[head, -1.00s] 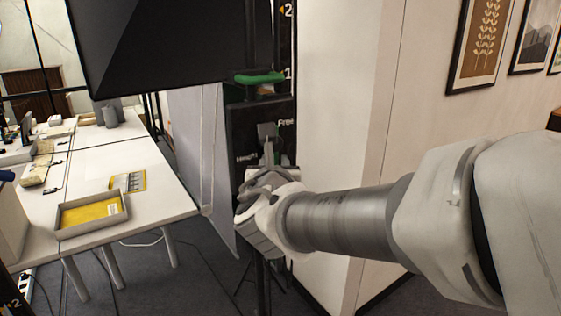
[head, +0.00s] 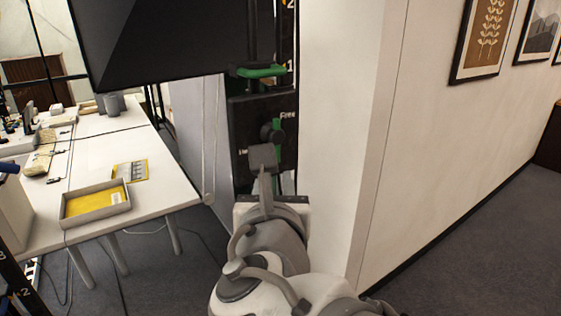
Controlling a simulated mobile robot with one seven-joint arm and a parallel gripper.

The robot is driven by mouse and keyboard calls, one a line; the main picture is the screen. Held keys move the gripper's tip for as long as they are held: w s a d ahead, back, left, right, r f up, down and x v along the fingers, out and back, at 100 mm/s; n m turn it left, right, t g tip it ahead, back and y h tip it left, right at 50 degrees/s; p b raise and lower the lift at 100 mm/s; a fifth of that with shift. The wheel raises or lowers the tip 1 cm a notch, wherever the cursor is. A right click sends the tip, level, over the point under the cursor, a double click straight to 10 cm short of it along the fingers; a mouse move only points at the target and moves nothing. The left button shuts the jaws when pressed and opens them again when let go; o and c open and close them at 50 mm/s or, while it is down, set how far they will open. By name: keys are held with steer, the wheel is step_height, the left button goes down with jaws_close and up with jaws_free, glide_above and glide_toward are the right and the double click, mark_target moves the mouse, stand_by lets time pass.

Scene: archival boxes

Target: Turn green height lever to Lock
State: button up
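A dark upright panel (head: 236,118) carries a white "Free" label and, at left, a partly covered label starting with "H". Near "Free" is a dark round knob with a green part (head: 277,137); most of its lower side is hidden. Higher up, a green bar-shaped handle (head: 262,71) sticks out beside the number 1. I cannot tell for sure which of the two is the height lever. My gripper (head: 262,156) is in front of the panel, just below the knob. Its fingers are seen from behind, so their gap and any contact are hidden. No "Lock" label is readable.
A large black screen-like panel (head: 160,45) hangs at upper left. A white table (head: 95,160) with a grey tray (head: 68,218) stands at left. A pale wall corner (head: 345,120) is close on the right. Dark floor (head: 450,230) is open at right.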

steer(key=shift+s+r, duration=0.15)
steer(key=shift+s, duration=0.95)
steer(key=shift+s+r, duration=0.15)
steer(key=shift+s, duration=0.95)
steer(key=shift+d, duration=0.1)
